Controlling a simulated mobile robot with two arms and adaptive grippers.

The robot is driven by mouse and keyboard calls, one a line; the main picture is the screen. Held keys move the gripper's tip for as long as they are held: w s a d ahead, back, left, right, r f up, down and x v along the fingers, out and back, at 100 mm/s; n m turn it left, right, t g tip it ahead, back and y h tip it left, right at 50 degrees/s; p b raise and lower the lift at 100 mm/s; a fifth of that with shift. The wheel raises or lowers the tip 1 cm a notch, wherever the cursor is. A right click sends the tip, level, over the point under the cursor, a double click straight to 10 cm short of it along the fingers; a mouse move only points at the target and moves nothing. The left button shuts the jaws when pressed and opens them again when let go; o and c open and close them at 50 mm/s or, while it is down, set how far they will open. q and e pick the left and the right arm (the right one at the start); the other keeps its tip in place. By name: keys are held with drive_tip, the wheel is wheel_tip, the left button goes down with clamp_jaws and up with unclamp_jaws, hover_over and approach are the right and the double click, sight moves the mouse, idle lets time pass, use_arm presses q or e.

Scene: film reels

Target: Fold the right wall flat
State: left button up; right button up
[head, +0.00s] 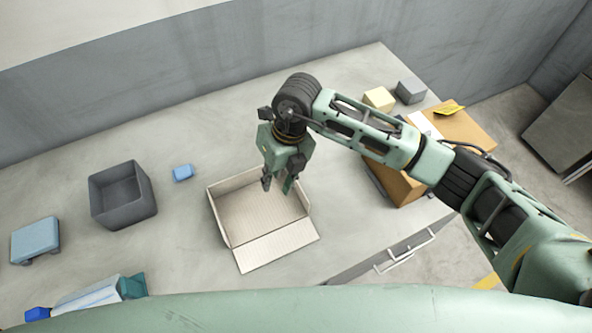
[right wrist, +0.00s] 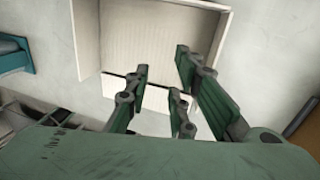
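A cream, ribbed, shallow box (head: 245,205) lies on the grey worktop in the head view. Its front wall (head: 277,245) lies folded out flat toward me. Its right wall (head: 304,196) appears to stand upright, partly hidden by my right gripper. The left and back walls stand up. In the right wrist view the right wall (right wrist: 223,45) shows as a pale upright edge beyond the fingers. My right gripper (head: 279,186) points down over the right part of the box; its fingers (right wrist: 163,88) are spread with nothing between them. Contact with the wall cannot be told. My left gripper is out of view.
A dark grey bin (head: 122,196), a small blue block (head: 183,172) and a light-blue item (head: 36,240) sit to the left. A cardboard box (head: 402,188) stands to the right, near cream (head: 379,98) and grey (head: 411,90) blocks. Worktop around the box's left is clear.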

drive_tip(key=w+d, duration=0.1)
drive_tip(key=w+d+h, duration=0.1)
drive_tip(key=d, duration=0.1)
drive_tip(key=w+d+h, duration=0.1)
drive_tip(key=shift+d+t, duration=0.4)
drive_tip(key=p, duration=0.3)
hover_over(296, 192)
wheel_tip(296, 192, down, 6)
drive_tip(key=shift+w+f, duration=0.1)
drive_tip(key=shift+f, duration=0.55)
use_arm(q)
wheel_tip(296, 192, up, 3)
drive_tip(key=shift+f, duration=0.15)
use_arm(e)
drive_tip(key=shift+c, duration=0.2)
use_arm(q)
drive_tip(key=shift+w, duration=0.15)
use_arm(e)
clamp_jaws()
